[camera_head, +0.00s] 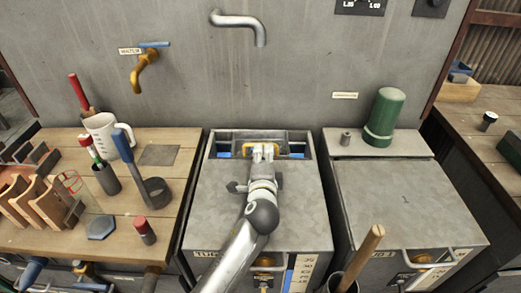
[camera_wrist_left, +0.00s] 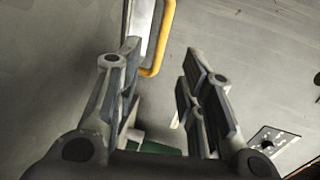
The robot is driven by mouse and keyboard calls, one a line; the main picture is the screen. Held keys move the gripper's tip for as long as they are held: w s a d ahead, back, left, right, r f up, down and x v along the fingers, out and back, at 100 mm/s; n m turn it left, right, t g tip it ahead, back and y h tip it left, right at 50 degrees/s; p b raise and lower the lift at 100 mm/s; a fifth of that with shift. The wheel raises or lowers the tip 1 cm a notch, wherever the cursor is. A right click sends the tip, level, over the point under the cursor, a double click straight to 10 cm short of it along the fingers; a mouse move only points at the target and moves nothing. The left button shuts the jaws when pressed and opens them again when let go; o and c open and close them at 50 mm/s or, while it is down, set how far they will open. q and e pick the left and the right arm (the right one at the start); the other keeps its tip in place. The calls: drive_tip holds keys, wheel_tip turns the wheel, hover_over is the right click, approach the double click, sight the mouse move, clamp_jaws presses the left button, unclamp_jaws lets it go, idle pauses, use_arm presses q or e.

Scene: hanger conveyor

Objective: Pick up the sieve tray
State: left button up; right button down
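The sieve tray sits in the slot at the back of the middle grey cabinet. Its yellow handle (camera_head: 292,150) shows in the head view, partly hidden behind my left gripper (camera_head: 263,152). Blue parts show in the slot on either side. In the left wrist view, the yellow handle (camera_wrist_left: 160,42) lies beyond the fingertips, close to the left finger. My left gripper (camera_wrist_left: 155,75) is open there, with nothing between its fingers. Whether it touches the handle cannot be told. My right gripper is not in view.
A wooden bench (camera_head: 130,190) with a white jug (camera_head: 103,133) and several tools stands left. A grey spout (camera_head: 240,22) and yellow tap (camera_head: 144,70) project from the back wall.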

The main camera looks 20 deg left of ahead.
sight(264, 145)
use_arm(q)
drive_tip(key=shift+x, duration=1.25)
drive_tip(key=shift+w+a+f, duration=0.1)
drive_tip(key=shift+w, duration=0.35)
drive_tip(key=shift+x, duration=2.05)
drive_tip(key=shift+f, duration=0.1)
drive_tip(key=shift+c, duration=0.2)
clamp_jaws()
